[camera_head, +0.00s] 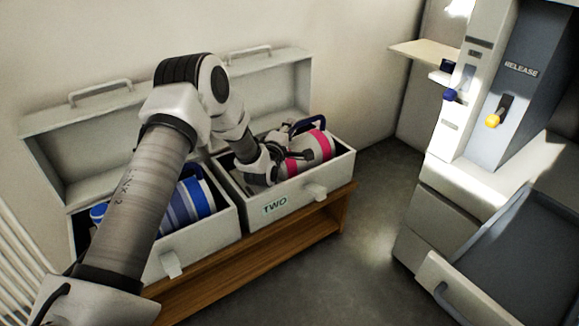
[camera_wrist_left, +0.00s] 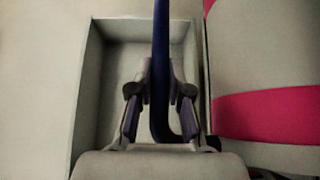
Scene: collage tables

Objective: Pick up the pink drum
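The pink drum (camera_head: 307,150), white with pink bands and a dark blue handle, lies on its side in the open case marked TWO (camera_head: 283,201). In the left wrist view its pale side with a pink band (camera_wrist_left: 265,114) fills the right. My left gripper (camera_head: 283,158) reaches into this case beside the drum. In the left wrist view the dark blue handle (camera_wrist_left: 161,35) runs between my left fingers (camera_wrist_left: 161,75), which are closed in around it. My right gripper is not in view.
A second open case (camera_head: 200,241) with a blue-banded drum (camera_head: 199,198) stands to the left, partly behind my arm. Both cases rest on a wooden bench (camera_head: 330,212). A machine marked RELEASE (camera_head: 521,70) with a dark tray (camera_head: 520,245) stands at right; floor between is clear.

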